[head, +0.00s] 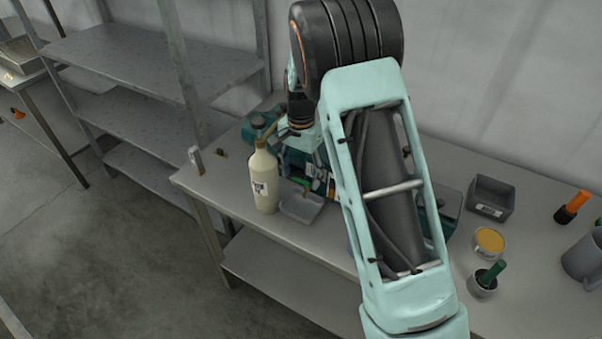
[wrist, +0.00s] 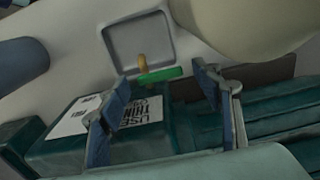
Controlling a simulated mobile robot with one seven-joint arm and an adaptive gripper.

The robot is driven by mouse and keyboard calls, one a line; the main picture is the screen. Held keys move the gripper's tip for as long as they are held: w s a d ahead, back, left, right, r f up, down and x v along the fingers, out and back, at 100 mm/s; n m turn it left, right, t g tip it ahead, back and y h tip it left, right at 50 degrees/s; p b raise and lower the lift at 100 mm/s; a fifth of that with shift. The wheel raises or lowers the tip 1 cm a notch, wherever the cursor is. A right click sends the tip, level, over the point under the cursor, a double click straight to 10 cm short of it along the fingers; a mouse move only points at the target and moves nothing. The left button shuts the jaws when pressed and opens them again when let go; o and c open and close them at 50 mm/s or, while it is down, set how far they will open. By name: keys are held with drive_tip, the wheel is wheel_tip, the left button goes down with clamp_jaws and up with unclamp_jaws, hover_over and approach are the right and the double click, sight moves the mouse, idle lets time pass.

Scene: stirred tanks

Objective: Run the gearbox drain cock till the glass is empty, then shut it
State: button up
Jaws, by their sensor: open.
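The teal gearbox (wrist: 190,128) sits on the bench, largely hidden by my arm in the head view. A drain cock with a green lever (wrist: 160,75) and a brass-coloured end (wrist: 142,62) projects from it over a grey tray (wrist: 112,40); the green lever also shows in the head view (head: 305,187). In the wrist view my gripper (wrist: 161,80) is open, its blue-grey fingers apart on either side of the lever, with no clear contact. The head view shows the tray (head: 301,213) below. I cannot make out the glass or its level.
A cream bottle (head: 264,183) stands close left of the tray and fills the wrist view's upper right (wrist: 240,22). A grey bin (head: 491,198), yellow-topped tin (head: 488,243), green-handled pot (head: 482,284) and mug (head: 583,258) stand to the right.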

drive_tip(key=shift+c, duration=0.5)
drive_tip(key=c, duration=1.1)
drive_tip(key=shift+o, duration=0.2)
